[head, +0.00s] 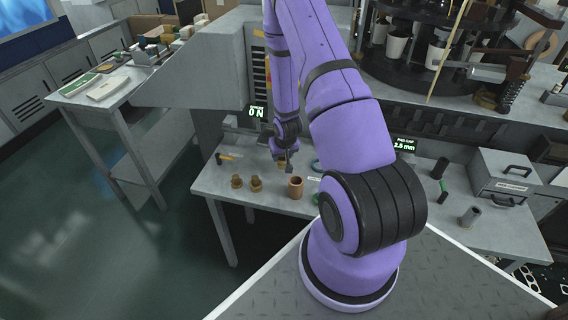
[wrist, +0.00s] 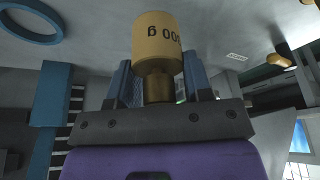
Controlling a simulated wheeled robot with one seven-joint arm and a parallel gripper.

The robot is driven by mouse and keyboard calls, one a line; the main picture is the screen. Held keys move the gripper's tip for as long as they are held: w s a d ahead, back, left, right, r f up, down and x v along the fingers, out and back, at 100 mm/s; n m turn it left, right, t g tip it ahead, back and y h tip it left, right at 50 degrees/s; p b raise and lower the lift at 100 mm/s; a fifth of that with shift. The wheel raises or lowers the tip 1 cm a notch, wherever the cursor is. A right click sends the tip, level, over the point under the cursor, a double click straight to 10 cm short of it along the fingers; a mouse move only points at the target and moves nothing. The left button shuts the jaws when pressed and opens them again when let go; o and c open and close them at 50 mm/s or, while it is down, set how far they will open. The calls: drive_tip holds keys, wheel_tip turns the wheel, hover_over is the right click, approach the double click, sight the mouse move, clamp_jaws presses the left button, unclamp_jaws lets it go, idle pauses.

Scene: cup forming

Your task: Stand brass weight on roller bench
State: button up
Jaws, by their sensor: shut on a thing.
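A brass weight (wrist: 158,42) marked "500 g", its lettering upside down, fills the centre of the wrist view. My gripper (wrist: 160,85) is shut on its narrow neck, with a blue-grey finger on each side. In the head view my gripper (head: 287,156) hangs over the grey bench (head: 222,191), close above its top; the held weight is small there and partly hidden. Two other brass weights, a left one (head: 236,181) and a right one (head: 256,184), stand on the bench to the left. I cannot tell whether the held weight touches the bench.
A copper-coloured cup (head: 295,187) stands on the bench just in front of my gripper. A blue ring (wrist: 30,20) shows in the wrist view. A display (head: 257,112) reads 0 N behind. My purple arm hides the bench's middle. A grey cylinder (head: 469,216) stands at right.

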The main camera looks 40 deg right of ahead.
sight(282, 163)
drive_tip(key=shift+f, duration=2.2)
drive_tip(key=shift+f, duration=0.15)
drive_tip(key=o, duration=1.1)
